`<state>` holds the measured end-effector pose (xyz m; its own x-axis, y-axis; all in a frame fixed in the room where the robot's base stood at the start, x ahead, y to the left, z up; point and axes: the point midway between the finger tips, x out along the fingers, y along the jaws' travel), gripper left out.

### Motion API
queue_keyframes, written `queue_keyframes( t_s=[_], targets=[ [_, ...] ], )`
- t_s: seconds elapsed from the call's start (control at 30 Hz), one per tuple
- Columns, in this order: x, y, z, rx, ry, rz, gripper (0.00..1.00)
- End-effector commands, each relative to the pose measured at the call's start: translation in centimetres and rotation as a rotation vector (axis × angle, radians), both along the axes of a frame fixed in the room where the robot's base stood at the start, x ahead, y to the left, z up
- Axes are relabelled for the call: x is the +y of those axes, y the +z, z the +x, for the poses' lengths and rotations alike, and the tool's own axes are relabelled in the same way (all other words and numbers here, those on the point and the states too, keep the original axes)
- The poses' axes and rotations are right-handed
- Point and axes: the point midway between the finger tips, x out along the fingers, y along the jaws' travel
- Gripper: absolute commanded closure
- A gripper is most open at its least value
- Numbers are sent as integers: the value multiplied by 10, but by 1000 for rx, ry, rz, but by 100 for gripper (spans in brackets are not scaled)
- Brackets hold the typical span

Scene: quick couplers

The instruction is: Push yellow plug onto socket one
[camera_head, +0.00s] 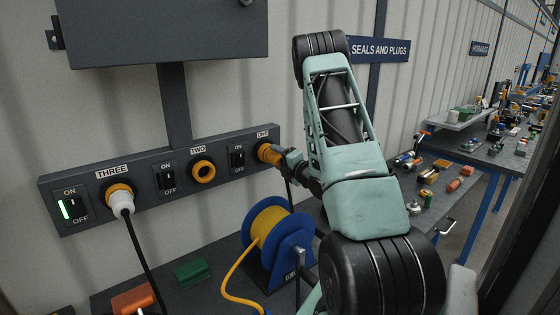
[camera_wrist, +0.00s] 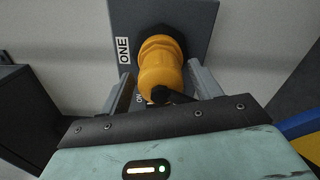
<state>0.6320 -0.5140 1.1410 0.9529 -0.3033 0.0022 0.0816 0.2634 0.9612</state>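The yellow plug (camera_wrist: 160,76) is at socket one, on the right end of the dark socket strip. A black cable end bends off the plug's near end. In the head view the plug (camera_head: 268,152) shows at the socket marked ONE, with my gripper (camera_head: 287,158) just right of it. How deep the plug sits is hard to tell.
Socket two (camera_head: 202,171) is empty. Socket three holds a white plug (camera_head: 121,201), its switch lit green. A blue cable reel (camera_head: 287,240) with yellow cable stands below my arm. Green and orange blocks lie on the bench. A dark cabinet (camera_head: 160,30) hangs above the strip.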

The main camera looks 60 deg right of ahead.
Motion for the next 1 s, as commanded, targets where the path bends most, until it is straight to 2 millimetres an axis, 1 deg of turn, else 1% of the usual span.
queue_keyframes(
  t_s=[0.3,0.37,0.47,0.57,0.8,1.0],
  targets=[
    [1,-1,-2,2,-1,1,32],
    [1,-2,-5,2,-1,1,32],
    [5,-3,-16,2,-1,1,32],
    [11,-5,-34,2,-3,2,32],
    [27,-6,-88,1,-4,0,32],
    [40,-5,-130,1,-4,-1,32]
  ],
)
